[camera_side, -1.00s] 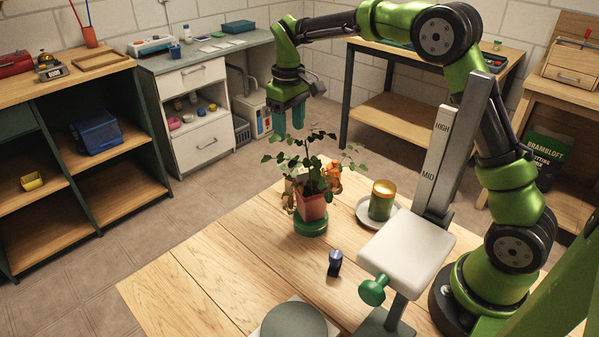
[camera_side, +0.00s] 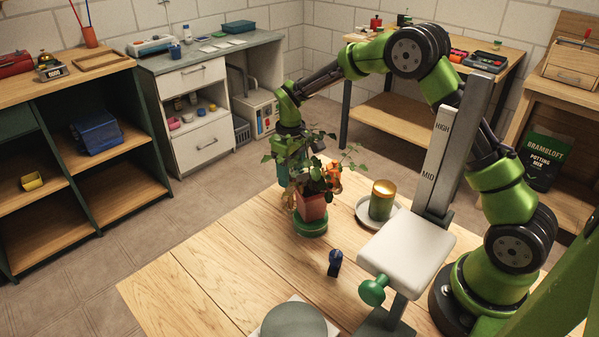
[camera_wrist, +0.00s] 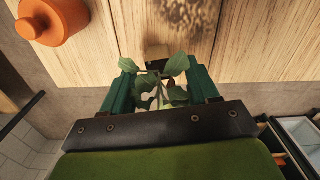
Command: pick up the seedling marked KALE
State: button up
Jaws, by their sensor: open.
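My gripper (camera_wrist: 160,84) points down at the table's far edge, with its two green fingers apart.
The terracotta pot stands on a green base (camera_side: 311,228) in front of my gripper. A green and gold canister (camera_side: 382,202) on a saucer, a white-topped stand (camera_side: 407,250) and a small dark blue object (camera_side: 335,263) are nearby.

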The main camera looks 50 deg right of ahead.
aim_at(292, 177)
jog(key=shift+f, duration=1.5)
jog(key=shift+c, duration=0.4)
jog(key=c, duration=0.9)
jog(key=shift+c, duration=0.2)
jog(key=shift+r, duration=0.15)
